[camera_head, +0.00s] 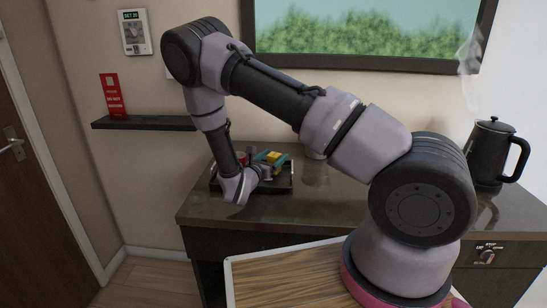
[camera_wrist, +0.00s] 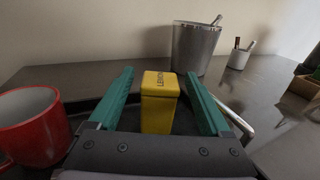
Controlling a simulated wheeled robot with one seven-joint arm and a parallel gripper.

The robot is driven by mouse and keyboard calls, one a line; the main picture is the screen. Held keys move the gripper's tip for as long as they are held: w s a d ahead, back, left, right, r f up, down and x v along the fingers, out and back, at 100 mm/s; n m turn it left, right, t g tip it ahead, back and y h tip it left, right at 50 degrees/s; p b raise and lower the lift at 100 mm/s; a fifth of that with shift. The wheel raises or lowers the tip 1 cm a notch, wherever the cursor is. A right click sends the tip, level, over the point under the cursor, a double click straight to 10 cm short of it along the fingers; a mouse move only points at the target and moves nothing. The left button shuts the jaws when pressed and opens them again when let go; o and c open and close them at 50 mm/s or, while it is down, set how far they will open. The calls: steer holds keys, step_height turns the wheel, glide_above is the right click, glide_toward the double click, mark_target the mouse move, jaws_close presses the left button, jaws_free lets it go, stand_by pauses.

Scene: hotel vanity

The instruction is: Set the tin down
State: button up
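The yellow tin (camera_wrist: 160,108), with dark lettering on its lid that seems to read "LEMON", stands upright on a dark tray (camera_head: 287,190). It also shows in the head view (camera_head: 273,157), partly hidden by my gripper. My gripper (camera_wrist: 159,74) has two green fingers, one on each side of the tin. Gaps show between the tin and both fingers, so the gripper is open around it and not holding it. The tin's lower part is hidden by the gripper body.
A red mug (camera_wrist: 32,128) stands close to the left of my gripper. A grey bucket (camera_wrist: 194,47) and a small cup with utensils (camera_wrist: 239,58) stand behind. A black kettle (camera_head: 492,152) is at the counter's right. The counter (camera_head: 320,195) has clear room right of the tray.

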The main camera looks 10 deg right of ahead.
steer(key=shift+r, duration=0.1)
steer(key=shift+s+a, duration=0.25)
steer(key=shift+a, duration=0.05)
steer(key=v, duration=1.1)
steer(key=shift+s, duration=0.1)
steer(key=s+d+r+m+g+y, duration=0.1)
steer(key=s+d+r+m+g, duration=0.4)
steer(key=d+r+m+g, duration=0.3)
steer(key=s+d+r+m+g+y, duration=0.2)
steer(key=s+d+r+m+g, duration=0.4)
steer(key=r+m, duration=0.4)
steer(key=s+r+m+t+y, duration=0.3)
steer(key=s+r+m+y, duration=0.1)
steer(key=r+m, duration=0.3)
steer(key=s+a+r+m+t+y, duration=0.1)
steer(key=s+r+m+t+y, duration=0.3)
steer(key=r, duration=0.6)
steer(key=s+m+y, duration=0.1)
steer(key=m+y, duration=0.1)
steer(key=m, duration=0.1)
steer(key=shift+s+a+y, duration=0.15)
steer(key=shift+s+y, duration=0.1)
steer(key=shift+y, duration=0.05)
